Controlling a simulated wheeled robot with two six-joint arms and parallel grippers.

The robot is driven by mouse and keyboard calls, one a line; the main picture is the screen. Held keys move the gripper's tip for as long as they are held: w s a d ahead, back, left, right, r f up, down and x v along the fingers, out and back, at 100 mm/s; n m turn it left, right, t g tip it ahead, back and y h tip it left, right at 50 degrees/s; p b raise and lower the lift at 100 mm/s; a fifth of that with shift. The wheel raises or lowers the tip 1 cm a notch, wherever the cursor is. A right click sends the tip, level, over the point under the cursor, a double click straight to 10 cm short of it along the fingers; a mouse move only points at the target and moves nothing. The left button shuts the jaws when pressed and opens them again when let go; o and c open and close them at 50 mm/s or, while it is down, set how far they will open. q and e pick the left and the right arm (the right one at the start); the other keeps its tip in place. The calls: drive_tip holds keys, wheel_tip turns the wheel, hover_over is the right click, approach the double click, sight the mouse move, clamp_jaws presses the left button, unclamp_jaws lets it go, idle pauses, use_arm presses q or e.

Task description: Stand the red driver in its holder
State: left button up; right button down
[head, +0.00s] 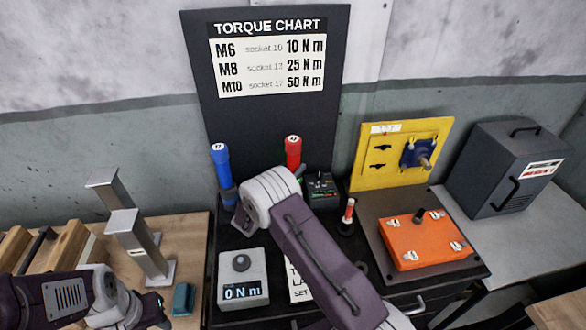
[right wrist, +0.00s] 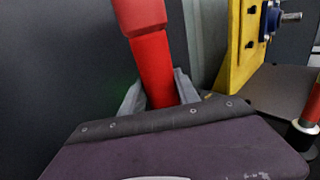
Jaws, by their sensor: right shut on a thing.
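The red driver (head: 292,150) stands roughly upright in the head view, in front of the black torque chart board, its lower part hidden behind my right arm. In the right wrist view, the red driver (right wrist: 152,65) leans slightly, with the grey fingers of my right gripper (right wrist: 158,95) shut around it. The right fingers are hidden in the head view. I cannot make out the red driver's holder or whether the driver's lower end touches anything. My left gripper (head: 163,305) is low at the left, near a teal block; its jaws are unclear.
A blue driver (head: 221,168) stands upright left of the red one. A torque display box (head: 243,278) reads 0 N m. A small dark device (head: 322,188), a red-topped tool (head: 348,212), a yellow panel (head: 384,150) and an orange box (head: 425,241) stand right of my arm.

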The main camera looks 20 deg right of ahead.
idle(0.3)
drive_tip(key=c, duration=0.8)
unclamp_jaws()
drive_tip(key=shift+f, duration=0.2)
drive_tip(key=b+v, duration=0.2)
drive_tip(key=v, duration=0.7)
drive_tip(key=shift+r, duration=0.1)
